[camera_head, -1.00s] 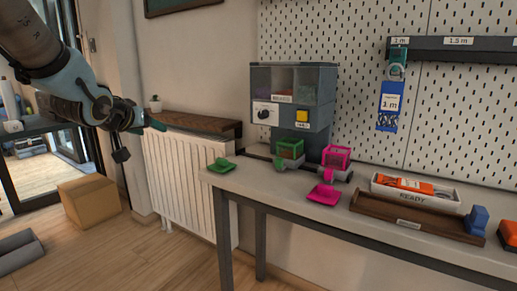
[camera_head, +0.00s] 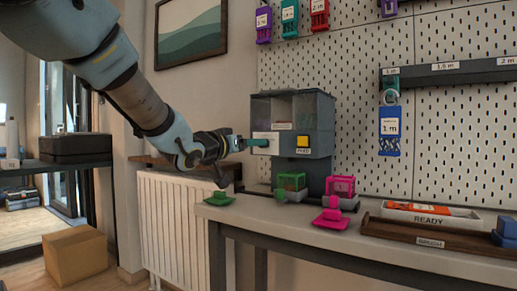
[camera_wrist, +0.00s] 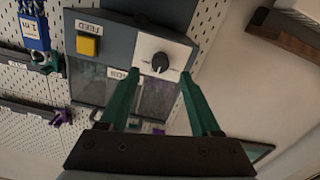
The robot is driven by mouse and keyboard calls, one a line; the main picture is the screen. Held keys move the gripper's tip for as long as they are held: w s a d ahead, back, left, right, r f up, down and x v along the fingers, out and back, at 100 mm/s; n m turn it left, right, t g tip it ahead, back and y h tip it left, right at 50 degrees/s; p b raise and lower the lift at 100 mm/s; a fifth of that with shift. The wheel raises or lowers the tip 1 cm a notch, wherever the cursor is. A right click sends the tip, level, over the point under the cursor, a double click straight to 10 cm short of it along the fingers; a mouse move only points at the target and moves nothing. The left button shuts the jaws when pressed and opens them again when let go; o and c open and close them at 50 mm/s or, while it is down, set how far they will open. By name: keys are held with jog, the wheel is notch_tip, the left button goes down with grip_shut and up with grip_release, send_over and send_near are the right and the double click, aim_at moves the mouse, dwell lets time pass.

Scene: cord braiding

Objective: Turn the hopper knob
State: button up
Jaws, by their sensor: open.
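The hopper (camera_head: 318,130) is a grey box with clear-fronted compartments, standing at the back of the bench against the pegboard. Its black knob (camera_wrist: 160,62) sits on a white plate on the hopper's front, seen in the wrist view with a pointer line. A yellow FEED button (camera_head: 303,141) is beside the plate. My gripper (camera_head: 262,142) is in front of the white plate and hides the knob in the head view. In the wrist view my gripper (camera_wrist: 160,85) is open, its green fingers on either side of the knob's line; I cannot tell whether they touch it.
Below the hopper stand a green cube holder (camera_head: 292,182) and a pink one (camera_head: 341,187). A green piece (camera_head: 220,199) and a pink piece (camera_head: 330,220) lie nearer the bench edge. A READY tray (camera_head: 430,217) is at the right. A wall shelf and radiator (camera_head: 178,225) are left.

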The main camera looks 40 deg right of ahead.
jog(key=shift+x, duration=2.35)
grip_shut()
